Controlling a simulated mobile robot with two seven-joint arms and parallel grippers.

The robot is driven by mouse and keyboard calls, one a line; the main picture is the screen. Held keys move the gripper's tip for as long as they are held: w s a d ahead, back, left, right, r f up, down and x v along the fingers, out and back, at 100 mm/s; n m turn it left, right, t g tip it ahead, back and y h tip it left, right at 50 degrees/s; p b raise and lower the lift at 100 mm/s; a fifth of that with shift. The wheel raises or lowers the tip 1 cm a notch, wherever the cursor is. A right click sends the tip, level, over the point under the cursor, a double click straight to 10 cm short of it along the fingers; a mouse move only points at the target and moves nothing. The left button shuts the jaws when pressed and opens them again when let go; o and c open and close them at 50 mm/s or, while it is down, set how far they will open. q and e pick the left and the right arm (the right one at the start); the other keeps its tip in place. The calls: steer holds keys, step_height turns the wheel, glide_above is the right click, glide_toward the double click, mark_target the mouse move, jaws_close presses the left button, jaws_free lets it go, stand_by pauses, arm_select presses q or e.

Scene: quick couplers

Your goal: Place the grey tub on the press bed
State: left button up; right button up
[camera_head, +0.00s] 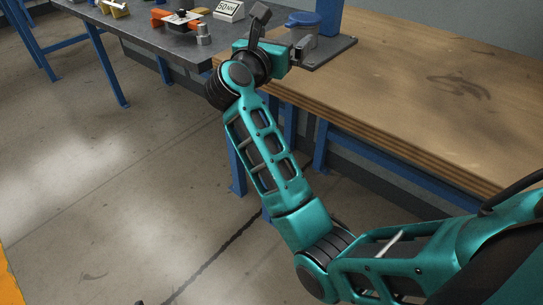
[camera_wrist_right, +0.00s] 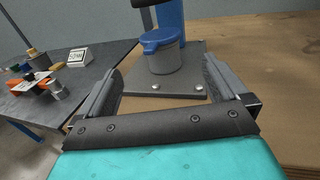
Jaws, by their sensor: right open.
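The grey tub (camera_wrist_right: 160,60) has a blue lid with a small tab on its left and stands upright on the grey plate of the press bed (camera_wrist_right: 185,87), in front of the blue press column. In the head view the tub (camera_head: 301,31) is partly hidden by my right gripper, and the press bed (camera_head: 338,48) lies around it. My right gripper (camera_head: 281,36) is open. In the right wrist view its fingers (camera_wrist_right: 162,82) are spread to the left and right, with the tub beyond and between them, apart from both. My left gripper is not in view.
The blue press column (camera_head: 329,16) rises behind the tub. A wooden bench top (camera_head: 430,80) is bare to the right. On the dark table (camera_head: 140,32) at left are an orange and black part (camera_head: 180,20) and a white sign (camera_head: 229,10).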

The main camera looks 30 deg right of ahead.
steer(key=shift+s+d+n+t+h, duration=0.1)
steer(key=shift+s+n+t+h, duration=0.35)
steer(key=shift+n, duration=0.45)
steer(key=s+a+f+n+t+y, duration=0.3)
steer(key=a+f+n+t+y, duration=0.4)
steer(key=n, duration=0.9)
steer(key=s+a+f+n+t+y, duration=0.35)
steer(key=a+n+y, duration=0.35)
steer(key=n, duration=0.8)
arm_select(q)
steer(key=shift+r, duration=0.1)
arm_select(e)
steer(key=s+f+n+g+y, duration=0.2)
steer(key=s+f+n+g, duration=0.3)
steer(key=f, duration=0.5)
steer(key=s+a+f+n+g+y, duration=0.1)
steer(key=s+f+n+g+y, duration=0.1)
steer(key=s+f+n+g, duration=0.4)
steer(key=s+f+n, duration=0.4)
steer(key=f+n, duration=0.1)
steer(key=shift+s+a+f+n, duration=0.15)
steer(key=shift+s+a+n, duration=0.1)
steer(key=shift+s+n, duration=0.05)
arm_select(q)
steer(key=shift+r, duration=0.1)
